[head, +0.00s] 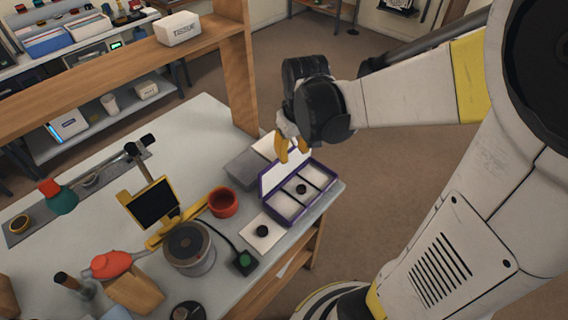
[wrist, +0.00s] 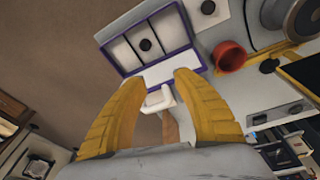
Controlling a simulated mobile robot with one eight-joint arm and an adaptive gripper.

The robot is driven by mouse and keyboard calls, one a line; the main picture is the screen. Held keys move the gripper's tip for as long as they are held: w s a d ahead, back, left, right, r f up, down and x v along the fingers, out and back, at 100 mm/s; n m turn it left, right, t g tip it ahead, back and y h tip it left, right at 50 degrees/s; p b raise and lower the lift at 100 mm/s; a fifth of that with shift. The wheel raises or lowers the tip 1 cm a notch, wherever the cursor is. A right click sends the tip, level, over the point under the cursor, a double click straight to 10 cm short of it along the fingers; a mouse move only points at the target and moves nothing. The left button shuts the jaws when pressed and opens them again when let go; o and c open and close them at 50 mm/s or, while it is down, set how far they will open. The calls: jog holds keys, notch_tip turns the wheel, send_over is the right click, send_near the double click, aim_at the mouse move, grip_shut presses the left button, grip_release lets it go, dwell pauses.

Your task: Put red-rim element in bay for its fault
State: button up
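Another dark round piece (head: 262,231) sits on a white pad beside the tray. I cannot make out a red rim on either piece. My gripper (head: 293,152) is above the tray's far end. In the wrist view its yellow fingers (wrist: 158,82) are apart, with a white hooked shape between or beyond them.
A red bowl (head: 223,202) stands left of the tray. A grey round device (head: 188,248), a yellow-framed screen (head: 153,203) and a green-button box (head: 243,262) are nearby. A grey box (head: 245,169) lies behind the tray. A wooden post and shelf (head: 236,70) rise at the back.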

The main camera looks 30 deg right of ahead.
jog(key=s+a+r+t, duration=0.4)
jog(key=s+a+r, duration=0.4)
jog(key=s, duration=0.1)
jog(key=shift+s+a+r+m+t, duration=0.15)
jog(key=shift+r+m+t, duration=0.15)
jog(key=shift+r+t, duration=0.1)
